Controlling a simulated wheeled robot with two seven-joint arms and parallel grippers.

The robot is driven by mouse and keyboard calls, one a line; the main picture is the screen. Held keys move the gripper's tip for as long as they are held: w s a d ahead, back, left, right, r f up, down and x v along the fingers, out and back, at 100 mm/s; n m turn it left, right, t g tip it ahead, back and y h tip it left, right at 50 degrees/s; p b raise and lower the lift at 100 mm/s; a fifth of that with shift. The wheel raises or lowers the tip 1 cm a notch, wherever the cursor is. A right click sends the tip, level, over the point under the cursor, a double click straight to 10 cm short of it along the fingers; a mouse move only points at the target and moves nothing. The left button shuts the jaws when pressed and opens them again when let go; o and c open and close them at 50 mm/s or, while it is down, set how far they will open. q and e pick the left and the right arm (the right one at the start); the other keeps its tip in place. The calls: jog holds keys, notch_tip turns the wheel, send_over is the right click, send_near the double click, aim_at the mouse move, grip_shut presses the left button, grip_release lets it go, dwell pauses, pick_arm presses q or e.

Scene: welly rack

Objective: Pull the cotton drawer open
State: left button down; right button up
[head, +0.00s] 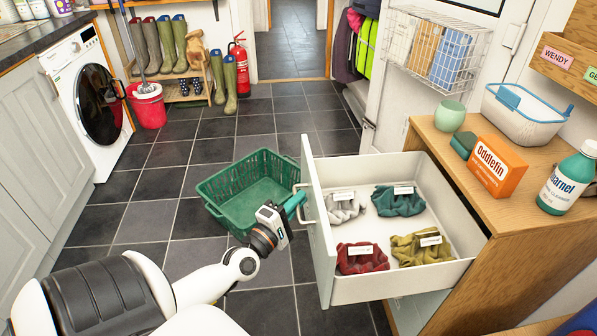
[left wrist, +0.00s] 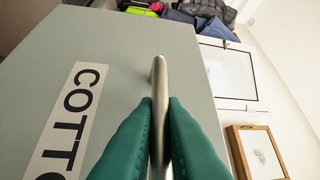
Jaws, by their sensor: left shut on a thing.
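The cotton drawer (head: 318,245) stands well out from the wooden cabinet (head: 440,140) in the head view. Labelled bundles of cloth in grey, teal, red and mustard lie inside it. Its grey-green front with a label beginning "COTT" (left wrist: 65,130) fills much of the left wrist view. My left gripper (head: 296,203) is at the drawer's front, its green fingers shut on the metal bar handle (left wrist: 159,75). The handle runs between the two fingers in the left wrist view. My right gripper is not in view.
A green plastic basket (head: 250,185) sits on the tiled floor just left of the drawer front. An orange box (head: 497,166), a white tub (head: 527,113) and a cleaner bottle (head: 570,180) stand on the cabinet top. Floor is clear towards the washing machine (head: 92,90).

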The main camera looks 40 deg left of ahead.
pick_arm(q)
jog(key=c, duration=1.5)
grip_release()
